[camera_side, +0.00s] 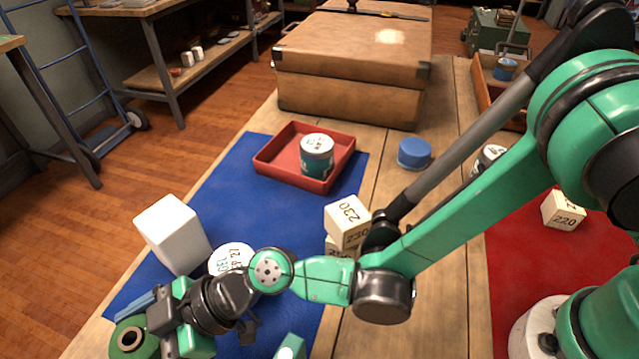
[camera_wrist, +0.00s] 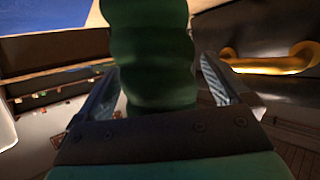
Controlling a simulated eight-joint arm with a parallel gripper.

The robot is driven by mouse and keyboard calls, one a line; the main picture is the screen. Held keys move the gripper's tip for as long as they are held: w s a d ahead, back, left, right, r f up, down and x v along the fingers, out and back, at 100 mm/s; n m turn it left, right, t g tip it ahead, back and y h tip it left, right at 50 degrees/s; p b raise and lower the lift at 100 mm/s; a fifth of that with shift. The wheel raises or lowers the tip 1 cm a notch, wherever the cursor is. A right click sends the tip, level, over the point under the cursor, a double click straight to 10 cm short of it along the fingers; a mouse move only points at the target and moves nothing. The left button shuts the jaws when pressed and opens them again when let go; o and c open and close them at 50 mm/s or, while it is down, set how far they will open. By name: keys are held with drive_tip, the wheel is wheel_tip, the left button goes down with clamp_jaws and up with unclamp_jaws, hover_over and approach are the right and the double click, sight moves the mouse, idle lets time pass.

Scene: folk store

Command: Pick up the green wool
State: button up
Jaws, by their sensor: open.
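The green wool (camera_wrist: 155,60) fills the middle of the wrist view as a dark green, ribbed upright shape. It stands between the two spread fingers of my gripper (camera_wrist: 160,88), with a visible gap at the right finger; contact on the left side is unclear. In the side view, a round green end with a dark hole, likely the wool (camera_side: 126,343), shows at the bottom left. My gripper (camera_side: 150,308) is right beside it, low near the table's left front edge. Part of the wool is hidden by my gripper and the frame edge.
A white block (camera_side: 172,235) and a white tin (camera_side: 232,258) stand close to my wrist on the blue mat (camera_side: 235,175). A numbered block (camera_side: 347,220) is right of them. Behind are a red tray (camera_side: 277,158) holding a tin and a blue round thing (camera_side: 414,153).

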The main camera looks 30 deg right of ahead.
drive_tip(key=shift+a, duration=0.1)
drive_tip(key=c, duration=1.3)
drive_tip(key=shift+r, duration=0.15)
